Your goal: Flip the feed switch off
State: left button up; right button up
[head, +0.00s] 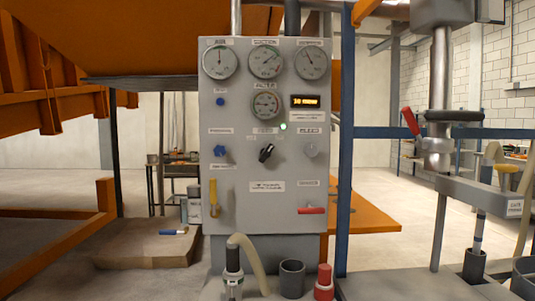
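A grey control panel (236,200) stands upright in the middle of the head view. A black rotary switch (266,152) sits at its centre, its handle turned diagonally. The small label above it is too blurred to read for certain, so I cannot be sure that it is the feed switch. A small green lamp (283,127) is lit just above and right of it. A blue knob (221,151) is to its left and a grey knob (311,150) to its right. Neither of my grippers shows in the head view.
Gauges (265,62) and an amber display (305,101) are above the switch. A yellow lever (213,196) and a red lever (312,210) are lower down. A hose (247,248), a dark cup (292,278) and a red-capped item (324,282) stand in front. A blue post (346,150) borders the right side.

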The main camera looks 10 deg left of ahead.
aim_at(265, 153)
jog(key=k, duration=0.7)
jog(key=u, duration=0.15)
jog(key=i, duration=1.55)
jog(key=z, duration=0.9)
